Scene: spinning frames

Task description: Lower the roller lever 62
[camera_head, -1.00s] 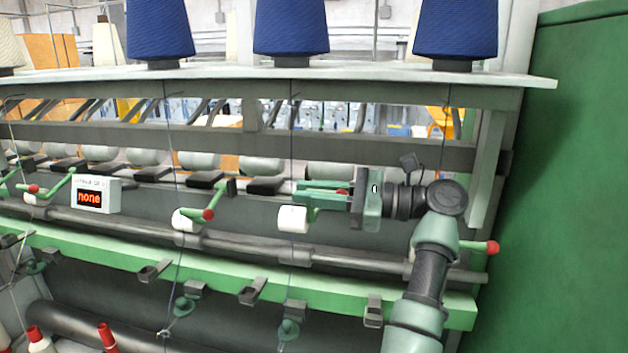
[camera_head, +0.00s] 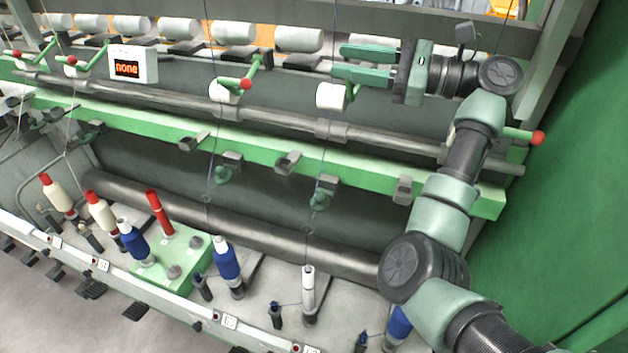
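My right gripper (camera_head: 338,61) is in the upper right of the head view. Its two green fingers are apart and point left, with no object visible between them. Just below the fingers is a white roller (camera_head: 331,96); a bit of green lever (camera_head: 351,92) shows beside it, mostly hidden by the gripper, and its knob is not visible. Other green roller levers with red knobs show to the left (camera_head: 246,83) and far left (camera_head: 71,60). A red knob (camera_head: 538,138) sticks out to the right of my arm. No number 62 is readable. My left gripper is not in view.
A green rail (camera_head: 230,140) and grey bar (camera_head: 280,120) run below the rollers. Bobbins, such as a blue one (camera_head: 226,262), stand below. A green panel (camera_head: 585,170) closes the right side.

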